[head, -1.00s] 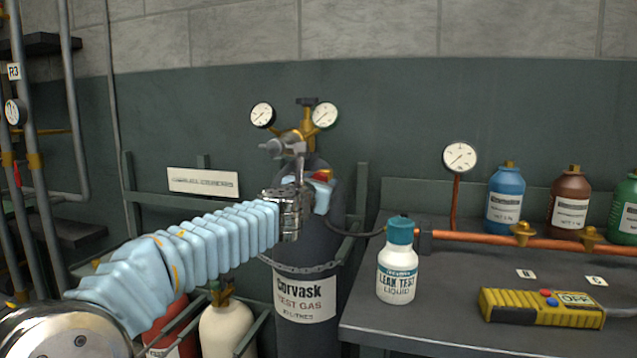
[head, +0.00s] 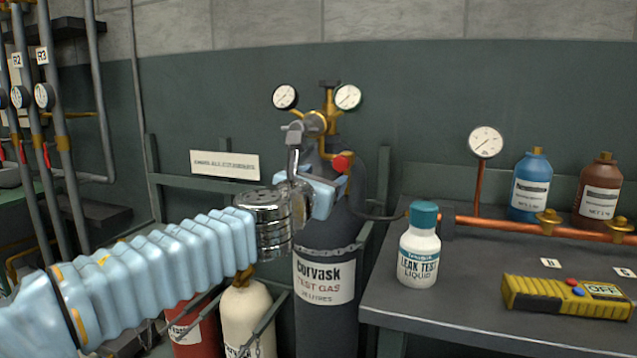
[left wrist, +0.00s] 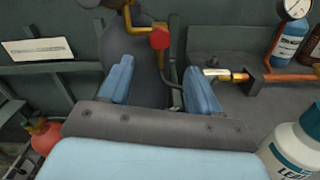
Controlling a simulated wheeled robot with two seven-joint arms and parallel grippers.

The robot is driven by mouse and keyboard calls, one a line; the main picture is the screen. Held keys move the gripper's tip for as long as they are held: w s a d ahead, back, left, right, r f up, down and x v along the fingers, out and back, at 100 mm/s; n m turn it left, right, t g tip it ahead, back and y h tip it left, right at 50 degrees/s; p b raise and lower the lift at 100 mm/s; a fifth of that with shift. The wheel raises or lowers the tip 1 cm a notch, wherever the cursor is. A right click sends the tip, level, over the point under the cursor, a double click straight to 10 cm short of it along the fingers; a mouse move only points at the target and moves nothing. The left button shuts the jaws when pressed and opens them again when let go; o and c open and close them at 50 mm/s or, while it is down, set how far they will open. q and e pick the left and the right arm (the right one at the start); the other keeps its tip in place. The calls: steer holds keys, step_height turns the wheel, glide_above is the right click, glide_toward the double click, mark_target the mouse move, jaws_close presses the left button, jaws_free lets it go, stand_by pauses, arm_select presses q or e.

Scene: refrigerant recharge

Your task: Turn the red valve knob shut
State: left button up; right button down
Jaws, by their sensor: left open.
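The red valve knob (head: 341,162) sits at the top of the dark Corvask test gas cylinder (head: 345,235), below the brass regulator (head: 322,121) with two gauges. It also shows in the left wrist view (left wrist: 160,39), straight ahead, beyond the two blue fingers and between their lines. My left gripper (head: 325,192) is open and empty in front of the cylinder's shoulder, just below and short of the knob in the head view. In the left wrist view the jaws (left wrist: 158,80) are spread wide, with nothing between them. My right gripper is out of view.
A bench (head: 470,318) on the right holds a leak test bottle (head: 419,250), a yellow meter (head: 565,297) and a copper pipe (head: 500,223). A chain (head: 325,252) crosses the cylinder. Red (head: 195,325) and cream (head: 250,318) cylinders stand below my left arm.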

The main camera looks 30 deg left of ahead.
arm_select(q)
steer(key=shift+v, duration=1.05)
